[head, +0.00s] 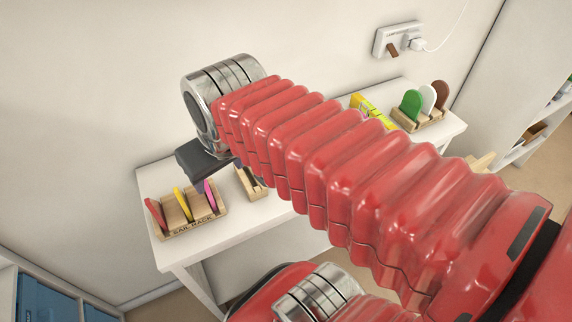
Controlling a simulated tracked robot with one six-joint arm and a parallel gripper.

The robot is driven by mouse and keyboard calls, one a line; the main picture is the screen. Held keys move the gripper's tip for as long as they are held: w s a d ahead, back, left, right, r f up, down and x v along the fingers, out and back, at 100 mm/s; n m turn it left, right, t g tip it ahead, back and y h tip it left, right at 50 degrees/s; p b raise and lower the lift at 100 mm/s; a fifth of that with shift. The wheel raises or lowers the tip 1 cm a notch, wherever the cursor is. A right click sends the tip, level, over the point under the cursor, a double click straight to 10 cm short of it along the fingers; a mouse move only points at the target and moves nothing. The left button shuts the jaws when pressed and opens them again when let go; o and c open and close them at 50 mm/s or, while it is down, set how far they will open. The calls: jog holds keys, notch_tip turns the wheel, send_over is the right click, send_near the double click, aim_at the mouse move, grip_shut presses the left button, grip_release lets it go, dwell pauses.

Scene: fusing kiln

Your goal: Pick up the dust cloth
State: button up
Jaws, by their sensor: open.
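My arm reaches across the picture from the lower right in the head view. Below its metal end joint a dark grey part of my gripper (203,156) shows above the back left corner of the white table. The fingertips and the gap between them cannot be made out, and I see nothing held. A yellow thing with pale markings (371,109) lies on the right part of the table, partly behind my arm. I cannot tell whether it is the dust cloth. No other cloth is seen, and my arm covers the middle of the table.
A wooden rack (190,218) marked "SAIL RACK" holds red, yellow and pink pieces on the table's left. A small wooden block (250,183) is beside it. A wooden holder (420,119) bears green, white and brown rounded pieces. A power strip (398,38) is on the wall.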

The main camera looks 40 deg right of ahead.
jog(key=shift+o, duration=1.2)
jog(key=w+d+m+g, duration=0.1)
jog(key=d+g, duration=0.1)
jog(key=d, duration=0.7)
jog(key=shift+w, duration=0.35)
jog(key=d+f+m+g, duration=0.1)
jog(key=d, duration=0.9)
jog(key=shift+s+f+m, duration=0.2)
jog(key=shift+s+m, duration=0.1)
jog(key=shift+s, duration=0.1)
jog(key=shift+w+d+f, duration=0.1)
jog(key=shift+w+f, duration=0.05)
jog(key=shift+f, duration=1.3)
jog(key=shift+w+a+f, duration=0.1)
jog(key=shift+w+f, duration=0.1)
jog(key=shift+f, duration=1.2)
jog(key=shift+w+d+f, duration=0.1)
jog(key=shift+w+f, duration=0.05)
jog(key=shift+f, duration=1.3)
jog(key=shift+w+f, duration=0.15)
jog(key=shift+f, duration=1.15)
jog(key=shift+w+f, duration=0.15)
jog(key=shift+f, duration=1.15)
jog(key=shift+c, duration=0.2)
